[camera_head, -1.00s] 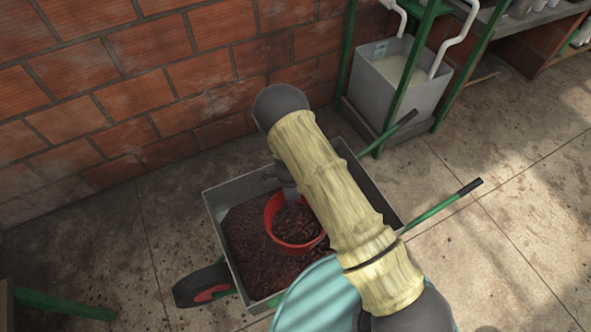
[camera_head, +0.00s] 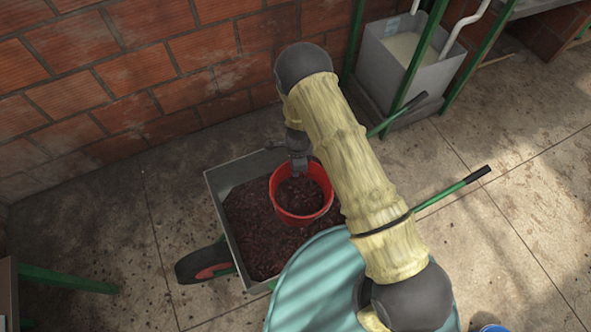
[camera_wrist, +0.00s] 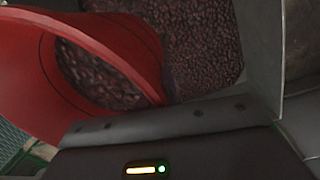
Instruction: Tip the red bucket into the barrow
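The red bucket (camera_head: 324,179) is over the barrow's tray, with dark red-brown pulp (camera_head: 300,196) inside it. It looks close to upright. My gripper (camera_head: 299,166) is at its far rim and appears shut on it. In the wrist view the bucket's red wall (camera_wrist: 130,45) meets my dark gripper (camera_wrist: 165,125), with pulp showing inside the bucket. The barrow (camera_head: 228,235) is a grey metal tray heaped with similar pulp (camera_head: 250,225). My arm hides its right part. Whether the bucket touches the pulp below is unclear.
A brick wall (camera_head: 140,70) stands behind the barrow. A round teal surface (camera_head: 310,290) covers the near side. Green barrow handles (camera_head: 455,190) reach right. A grey tank (camera_head: 405,65) in a green frame stands behind at right. The floor at right is open.

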